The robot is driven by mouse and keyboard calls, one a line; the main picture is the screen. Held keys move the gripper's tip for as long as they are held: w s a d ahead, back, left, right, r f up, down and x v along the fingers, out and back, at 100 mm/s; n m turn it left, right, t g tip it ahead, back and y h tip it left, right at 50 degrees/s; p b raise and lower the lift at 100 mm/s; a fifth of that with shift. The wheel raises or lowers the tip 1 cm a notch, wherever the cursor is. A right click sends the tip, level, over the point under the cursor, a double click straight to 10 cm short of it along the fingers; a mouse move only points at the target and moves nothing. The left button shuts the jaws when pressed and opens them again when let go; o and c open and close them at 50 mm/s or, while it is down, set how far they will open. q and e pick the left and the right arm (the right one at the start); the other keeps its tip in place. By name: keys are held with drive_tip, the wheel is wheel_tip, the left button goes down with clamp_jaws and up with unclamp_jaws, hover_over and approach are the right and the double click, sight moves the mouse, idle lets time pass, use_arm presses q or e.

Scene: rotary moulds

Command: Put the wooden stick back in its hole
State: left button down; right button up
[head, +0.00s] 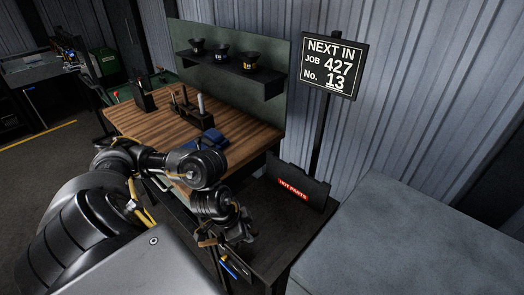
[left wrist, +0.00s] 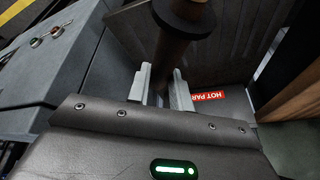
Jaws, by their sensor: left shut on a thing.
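My left gripper (head: 238,230) is over the low dark table with the "HOT PARTS" sign. In the left wrist view its pale fingers (left wrist: 161,88) are shut on a brown stick (left wrist: 172,48) with a wide dark collar. The stick's lower end is hidden between the fingers. In the head view I cannot make out the stick against the dark gripper. A dark block (head: 192,116) with upright pegs stands on the wooden bench top; I cannot tell whether it has an empty hole. My right gripper is not in view.
The wooden bench (head: 140,122) also bears a blue object (head: 203,141) and a small dark box (head: 145,100). A shelf (head: 232,74) with dark cups hangs behind. The "HOT PARTS" panel (head: 300,187) and a sign post (head: 322,135) stand right of the gripper.

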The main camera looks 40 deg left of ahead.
use_arm(q)
drive_tip(key=shift+s+r+p, duration=0.5)
drive_tip(key=shift+s+p, duration=0.15)
drive_tip(key=shift+p, duration=0.05)
drive_tip(key=shift+s+a+p, duration=0.1)
drive_tip(key=shift+s+p, duration=0.45)
drive_tip(key=shift+w, duration=0.1)
